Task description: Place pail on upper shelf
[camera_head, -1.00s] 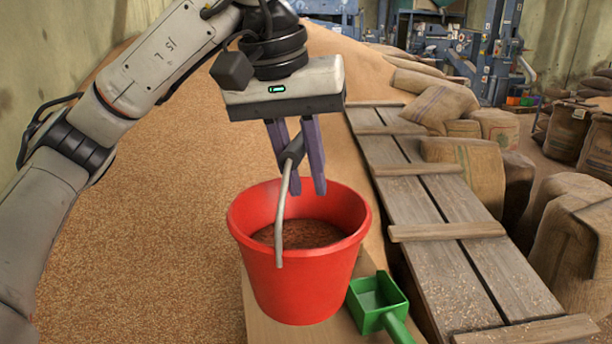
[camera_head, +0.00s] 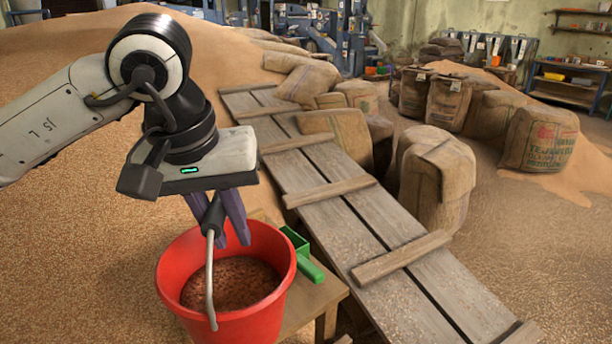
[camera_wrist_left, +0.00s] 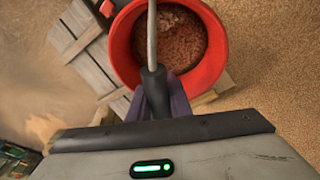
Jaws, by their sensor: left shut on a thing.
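A red pail (camera_head: 252,318) with reddish-brown grain (camera_head: 232,284) inside hangs or stands upright at the lower left of the head view. Its base is cut off by the picture edge, so I cannot tell whether it touches anything. My left gripper (camera_head: 220,238) is above the pail, shut on the dark grip of its wire handle (camera_head: 209,270). In the left wrist view the pail (camera_wrist_left: 124,48) lies beyond the gripper (camera_wrist_left: 160,98), with the handle running up the middle. Shelves (camera_head: 580,28) show on the far wall at the right. My right gripper is not in view.
A small wooden table (camera_head: 318,302) bearing a green scoop (camera_head: 302,256) stands beside the pail. A plank walkway (camera_head: 345,205) runs diagonally to its right. Sacks (camera_head: 435,180) stand beyond it, and a grain heap (camera_head: 60,210) fills the left.

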